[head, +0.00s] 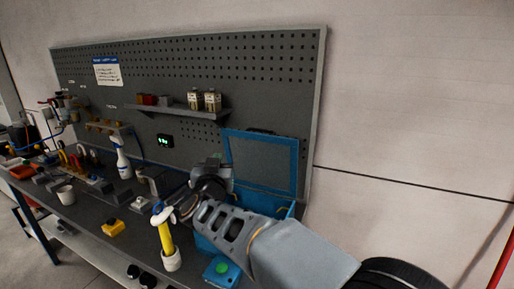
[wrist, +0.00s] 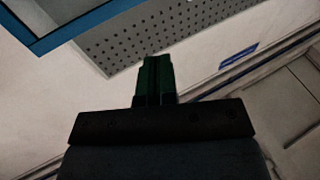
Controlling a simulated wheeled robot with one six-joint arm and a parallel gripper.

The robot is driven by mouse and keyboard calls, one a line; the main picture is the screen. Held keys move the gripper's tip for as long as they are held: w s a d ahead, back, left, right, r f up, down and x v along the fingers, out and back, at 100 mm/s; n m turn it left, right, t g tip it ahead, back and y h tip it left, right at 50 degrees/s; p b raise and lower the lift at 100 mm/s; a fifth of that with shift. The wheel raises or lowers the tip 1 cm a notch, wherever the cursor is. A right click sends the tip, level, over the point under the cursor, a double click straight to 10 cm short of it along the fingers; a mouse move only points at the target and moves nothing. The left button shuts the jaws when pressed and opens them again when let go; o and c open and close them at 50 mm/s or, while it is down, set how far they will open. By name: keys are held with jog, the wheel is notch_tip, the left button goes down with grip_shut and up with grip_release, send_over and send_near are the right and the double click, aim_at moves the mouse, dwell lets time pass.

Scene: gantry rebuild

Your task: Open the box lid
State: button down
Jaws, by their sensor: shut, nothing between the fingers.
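The blue box (head: 203,244) stands on the bench, largely hidden behind my arm. Its lid (head: 262,162), a grey panel in a blue frame, stands raised and nearly upright at the back of the box, in front of the pegboard. A blue-edged corner that looks like the lid (wrist: 88,22) shows at the top left of the wrist view. My gripper (wrist: 155,60) is shut and empty, its green fingers together and apart from that edge. In the head view my arm crosses in front of the box; the fingertips are hard to make out there.
A yellow bottle (head: 166,236) stands in front of my arm. A blue block with a green button (head: 221,268) is at the bench's front edge. A spray bottle (head: 123,164), a white cup (head: 66,195) and a yellow item (head: 112,229) are to the left. A shelf (head: 180,112) juts from the pegboard.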

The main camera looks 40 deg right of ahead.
aim_at(261, 135)
jog(key=w+d+m+g+h, duration=0.1)
jog(key=d+g+h, duration=0.1)
jog(key=d, duration=0.3)
jog(key=w+d+r+m+g+h+p, duration=0.1)
jog(key=d+m+h, duration=0.1)
jog(key=d, duration=0.3)
jog(key=w+d+m+g+h+p, duration=0.1)
jog(key=w+d+g, duration=0.1)
jog(key=d, duration=0.4)
jog(key=shift+r+g+h, duration=0.25)
jog(key=shift+g+h, duration=0.05)
jog(key=shift+h, duration=0.1)
jog(key=shift+p, duration=0.3)
